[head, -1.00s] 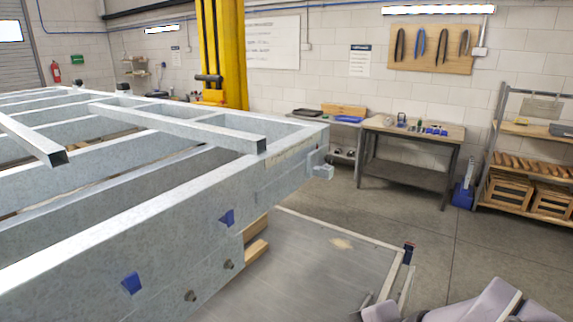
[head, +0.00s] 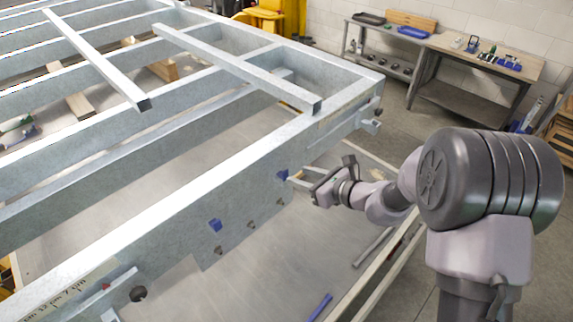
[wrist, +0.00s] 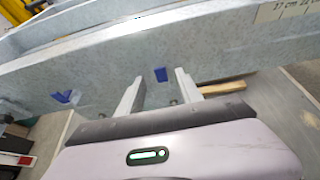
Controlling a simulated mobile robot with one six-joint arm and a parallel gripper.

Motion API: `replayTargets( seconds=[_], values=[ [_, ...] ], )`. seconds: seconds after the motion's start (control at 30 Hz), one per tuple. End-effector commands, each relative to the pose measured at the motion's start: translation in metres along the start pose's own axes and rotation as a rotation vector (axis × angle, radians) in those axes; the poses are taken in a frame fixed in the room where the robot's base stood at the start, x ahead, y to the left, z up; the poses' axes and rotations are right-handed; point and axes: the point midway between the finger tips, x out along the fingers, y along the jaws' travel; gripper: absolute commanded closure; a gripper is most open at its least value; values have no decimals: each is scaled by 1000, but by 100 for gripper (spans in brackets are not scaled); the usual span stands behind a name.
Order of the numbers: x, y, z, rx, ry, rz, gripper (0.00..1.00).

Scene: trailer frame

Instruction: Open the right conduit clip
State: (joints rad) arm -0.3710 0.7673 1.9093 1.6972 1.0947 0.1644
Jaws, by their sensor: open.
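The right conduit clip (head: 283,175) is a small blue piece on the outer side face of the grey trailer frame (head: 150,245). In the wrist view the right clip (wrist: 161,75) shows as a blue block between and beyond my fingertips. My gripper (head: 297,178) is open and empty, its two pale fingers pointing at the frame close to this clip; I cannot tell whether they touch it. My gripper (wrist: 159,80) also shows in the wrist view. The left blue clip (head: 215,225) sits further along the beam and looks spread in the wrist view (wrist: 67,97).
Bolts (head: 251,224) stick out of the beam below the clips. A bracket (head: 370,124) juts from the frame's right corner. A blue rod-like item (head: 320,307) lies on the floor panel beside the frame. A workbench (head: 480,65) stands at the back right.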

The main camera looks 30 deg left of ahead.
Motion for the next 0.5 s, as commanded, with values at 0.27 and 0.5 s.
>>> replayTargets(
  seconds=[0.27, 0.5],
  values=[
    [59, 0, 2, -2, 1, 2, 57],
    [74, 0, 1, -1, 0, 0, 57]
  ],
)
